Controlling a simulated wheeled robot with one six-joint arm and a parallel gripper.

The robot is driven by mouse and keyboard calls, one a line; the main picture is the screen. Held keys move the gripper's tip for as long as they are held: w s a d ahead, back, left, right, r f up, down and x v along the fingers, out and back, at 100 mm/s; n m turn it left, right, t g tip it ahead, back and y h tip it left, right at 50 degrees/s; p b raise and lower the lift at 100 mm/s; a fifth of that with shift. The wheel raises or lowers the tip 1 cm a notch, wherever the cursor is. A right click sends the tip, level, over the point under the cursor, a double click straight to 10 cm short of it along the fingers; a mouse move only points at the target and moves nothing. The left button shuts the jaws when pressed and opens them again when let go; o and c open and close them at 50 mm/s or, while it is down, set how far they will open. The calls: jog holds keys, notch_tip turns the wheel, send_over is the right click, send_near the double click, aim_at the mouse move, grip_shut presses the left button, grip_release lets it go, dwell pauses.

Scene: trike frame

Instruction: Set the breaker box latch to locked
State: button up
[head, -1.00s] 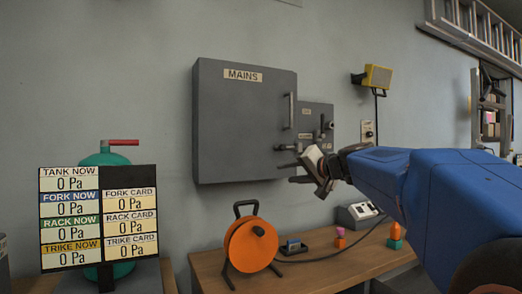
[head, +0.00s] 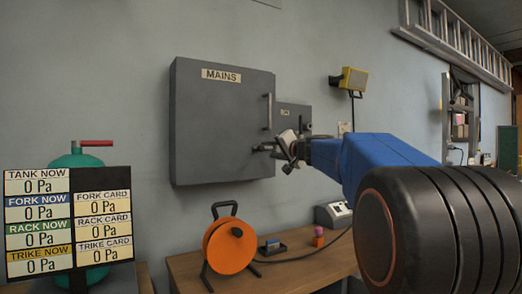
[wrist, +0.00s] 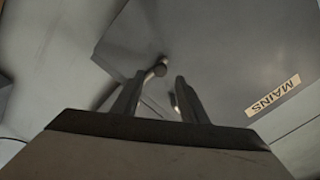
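The grey breaker box (head: 220,130), labelled MAINS, hangs on the wall with its door shut. Its vertical handle (head: 267,111) is near the door's right edge. My gripper (head: 274,149) is at the box's lower right edge, in front of the smaller grey side box. In the wrist view my gripper (wrist: 160,84) has its two fingers apart. A small round-ended latch lever (wrist: 159,69) shows beyond and between the fingertips. I cannot tell whether it touches them. The latch is mostly hidden by my gripper in the head view, and its setting is unclear.
A yellow lamp (head: 353,80) is on the wall to the right. A pressure board (head: 70,225) stands at the left.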

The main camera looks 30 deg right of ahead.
aim_at(262, 148)
jog(key=w, duration=0.7)
jog(key=shift+w, duration=0.4)
jog(key=shift+c, duration=0.6)
